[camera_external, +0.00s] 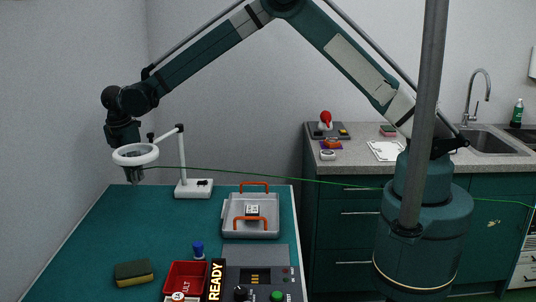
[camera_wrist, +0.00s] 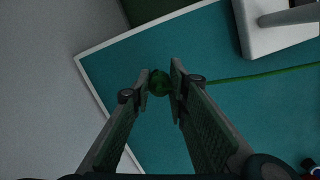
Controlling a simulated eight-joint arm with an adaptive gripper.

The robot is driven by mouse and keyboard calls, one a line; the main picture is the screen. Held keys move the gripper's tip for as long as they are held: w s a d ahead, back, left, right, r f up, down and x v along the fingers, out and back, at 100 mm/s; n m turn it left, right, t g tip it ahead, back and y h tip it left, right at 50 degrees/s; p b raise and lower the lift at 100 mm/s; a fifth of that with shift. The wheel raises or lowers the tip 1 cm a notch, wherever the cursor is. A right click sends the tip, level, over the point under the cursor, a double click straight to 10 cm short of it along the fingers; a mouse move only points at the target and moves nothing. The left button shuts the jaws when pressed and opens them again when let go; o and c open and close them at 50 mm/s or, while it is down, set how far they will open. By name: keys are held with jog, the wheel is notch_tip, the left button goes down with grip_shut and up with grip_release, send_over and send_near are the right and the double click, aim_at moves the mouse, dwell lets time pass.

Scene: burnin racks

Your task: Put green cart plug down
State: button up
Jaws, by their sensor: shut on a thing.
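The green cart plug (camera_wrist: 159,83) is a small dark green piece between my fingertips in the wrist view. My gripper (camera_wrist: 160,82) is shut on it, with its fingers pointing down over the teal table (camera_wrist: 220,110) near a pale table edge. A thin green cable (camera_wrist: 265,73) runs from the plug to the right. In the external view, my gripper (camera_external: 134,178) is at the far left, above the back of the table, and the plug is too small to make out. The cable (camera_external: 300,178) stretches through the air past my base.
A white ring lamp (camera_external: 135,154) overlaps my gripper; its base (camera_external: 193,188) stands to the right. A grey case (camera_external: 250,214) with orange handles, a sponge (camera_external: 134,272), a red bin (camera_external: 186,278) and a dark control panel (camera_external: 265,280) are on the table. The left middle is clear.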

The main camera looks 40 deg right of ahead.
jog(key=shift+f, duration=0.1)
jog(key=shift+f, duration=1.75)
jog(key=shift+f, duration=0.15)
jog(key=o, duration=0.8)
jog(key=shift+o, duration=0.2)
jog(key=shift+r, duration=0.2)
notch_tip(320, 180, up, 12)
jog(key=a, duration=0.1)
jog(key=shift+s+a, duration=0.35)
jog(key=shift+f, duration=0.1)
